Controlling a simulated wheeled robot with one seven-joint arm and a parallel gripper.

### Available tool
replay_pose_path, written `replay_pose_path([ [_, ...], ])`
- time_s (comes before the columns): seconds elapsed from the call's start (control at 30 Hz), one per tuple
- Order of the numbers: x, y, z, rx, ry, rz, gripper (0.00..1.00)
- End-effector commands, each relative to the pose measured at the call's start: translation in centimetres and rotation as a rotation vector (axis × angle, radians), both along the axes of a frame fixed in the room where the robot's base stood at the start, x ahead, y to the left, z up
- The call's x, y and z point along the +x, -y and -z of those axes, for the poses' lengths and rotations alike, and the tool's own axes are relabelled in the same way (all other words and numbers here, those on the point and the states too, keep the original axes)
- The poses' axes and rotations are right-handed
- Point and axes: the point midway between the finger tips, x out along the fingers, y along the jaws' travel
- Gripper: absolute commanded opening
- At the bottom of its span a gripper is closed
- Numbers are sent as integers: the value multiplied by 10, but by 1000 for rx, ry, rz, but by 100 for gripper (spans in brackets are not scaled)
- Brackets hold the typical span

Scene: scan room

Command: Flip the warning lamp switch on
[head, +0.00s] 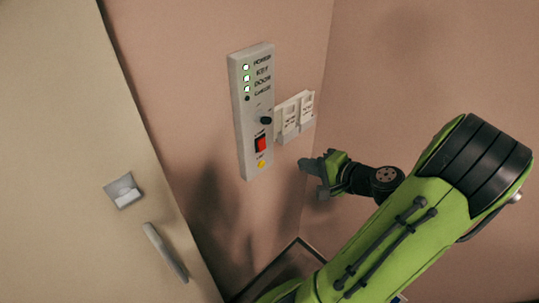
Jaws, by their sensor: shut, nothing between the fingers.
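A tall grey control panel (244,112) is mounted on the pink wall. It has several small indicator lights (247,78) near the top; the upper ones glow and the lowest is dark.
A white holder with two cards or tags (296,117) is on the wall just right of the panel, above my gripper. A beige door (70,150) with a handle (165,252) stands at the left. A dark-edged box or tray (275,272) is low near the corner.

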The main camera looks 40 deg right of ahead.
Motion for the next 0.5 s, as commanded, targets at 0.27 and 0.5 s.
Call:
replay_pose_path([
  [0.27,2,0,0,0,-2,-2,0],
  [0.5,39,-3,16,2,-1,-9,0],
])
